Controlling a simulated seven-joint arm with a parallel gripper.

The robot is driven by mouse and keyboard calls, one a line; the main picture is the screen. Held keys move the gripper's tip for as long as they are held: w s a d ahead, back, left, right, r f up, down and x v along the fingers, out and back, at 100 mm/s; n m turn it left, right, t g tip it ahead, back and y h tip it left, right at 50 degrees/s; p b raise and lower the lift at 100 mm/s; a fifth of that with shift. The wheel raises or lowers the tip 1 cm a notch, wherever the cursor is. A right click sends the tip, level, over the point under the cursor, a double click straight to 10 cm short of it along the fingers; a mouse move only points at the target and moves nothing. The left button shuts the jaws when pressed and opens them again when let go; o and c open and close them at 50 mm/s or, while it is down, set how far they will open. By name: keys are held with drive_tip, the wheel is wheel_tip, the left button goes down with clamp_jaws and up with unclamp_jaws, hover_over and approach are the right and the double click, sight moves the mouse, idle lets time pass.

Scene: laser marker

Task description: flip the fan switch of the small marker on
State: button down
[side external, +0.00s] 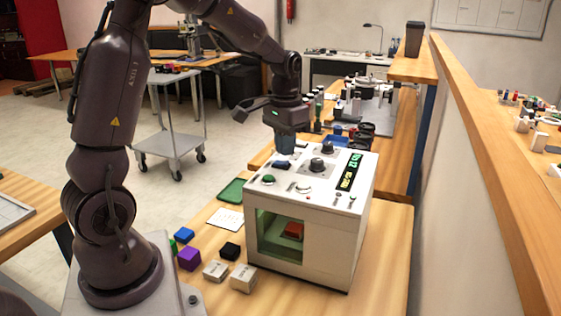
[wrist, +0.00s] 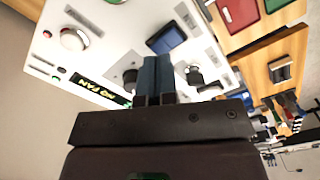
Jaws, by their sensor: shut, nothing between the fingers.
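The small marker (side external: 312,220) is a white box with knobs, switches and a lit display on its sloping top panel. The display (wrist: 98,90) seems to read "NO FAN" in the wrist view. My gripper (side external: 285,150) is shut and empty, pointing down over the panel's far left part. In the wrist view its blue-grey fingertips (wrist: 157,62) lie close to a blue square control (wrist: 166,40), with black knobs (wrist: 195,76) (wrist: 130,76) on either side. I cannot tell whether they touch anything, or which control is the fan switch; the fingers hide part of the panel.
A red block (side external: 293,230) sits behind the marker's window. Blocks, including a purple one (side external: 189,258) and white ones (side external: 243,277), lie on the table to the left, near a green tray (side external: 232,190). A wooden-topped partition (side external: 490,180) stands on the right.

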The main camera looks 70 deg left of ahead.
sight(286, 161)
drive_tip(key=shift+f, duration=1.15)
idle(0.4)
drive_tip(key=shift+r, duration=3.55)
